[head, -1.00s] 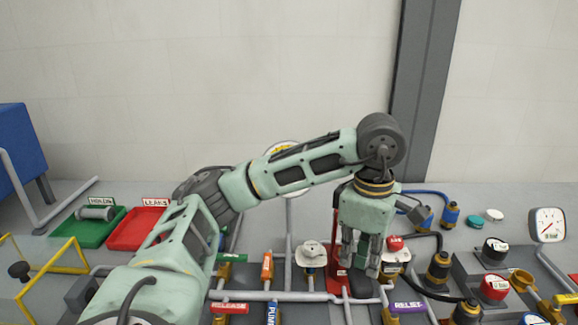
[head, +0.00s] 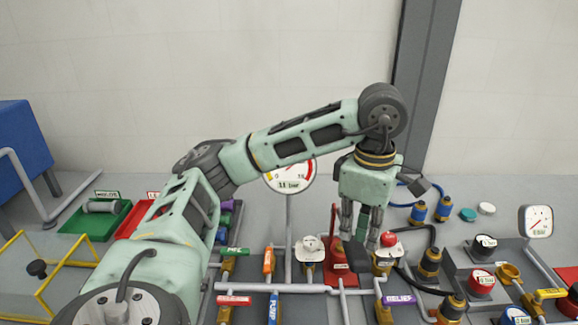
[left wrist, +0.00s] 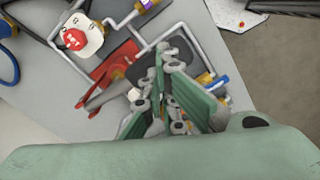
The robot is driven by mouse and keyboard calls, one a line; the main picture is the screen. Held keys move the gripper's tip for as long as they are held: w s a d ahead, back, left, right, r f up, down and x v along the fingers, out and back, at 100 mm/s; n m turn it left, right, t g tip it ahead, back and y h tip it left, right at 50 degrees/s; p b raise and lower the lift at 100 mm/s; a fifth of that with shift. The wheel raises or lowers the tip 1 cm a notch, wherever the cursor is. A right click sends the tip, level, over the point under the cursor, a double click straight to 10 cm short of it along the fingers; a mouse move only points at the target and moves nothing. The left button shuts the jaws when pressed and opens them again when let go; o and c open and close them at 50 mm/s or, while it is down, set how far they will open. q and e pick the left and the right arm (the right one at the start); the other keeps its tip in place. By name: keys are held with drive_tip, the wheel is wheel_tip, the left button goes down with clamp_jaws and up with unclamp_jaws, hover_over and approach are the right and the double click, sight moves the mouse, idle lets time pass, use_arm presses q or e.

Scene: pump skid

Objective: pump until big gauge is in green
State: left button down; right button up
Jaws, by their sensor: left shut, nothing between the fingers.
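The big gauge (head: 289,178) stands on a post behind my left arm. Its upper face is hidden; a yellow band at left, a red band at right and a bar readout show, but the needle is hard to make out. The red pump (head: 338,258), with an upright red part (head: 334,225), stands just left of my left gripper (head: 357,248). The gripper points down with its fingers together and empty. In the left wrist view, the closed gripper (left wrist: 168,72) overlaps a black part beside the red pump (left wrist: 112,66); contact cannot be told. My right gripper is out of view.
A white fitting with a red knob (head: 388,240) is close to the gripper's right. Pipes with coloured handles, including a blue one (head: 272,306), run along the front. A small gauge (head: 537,221) stands at right. Green (head: 80,228) and red trays sit at left.

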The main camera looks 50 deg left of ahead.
use_arm(q)
wheel_tip(320, 180, up, 5)
drive_tip(key=p, duration=0.4)
drive_tip(key=shift+r+p, duration=0.1)
drive_tip(key=shift+p, duration=0.3)
idle(0.4)
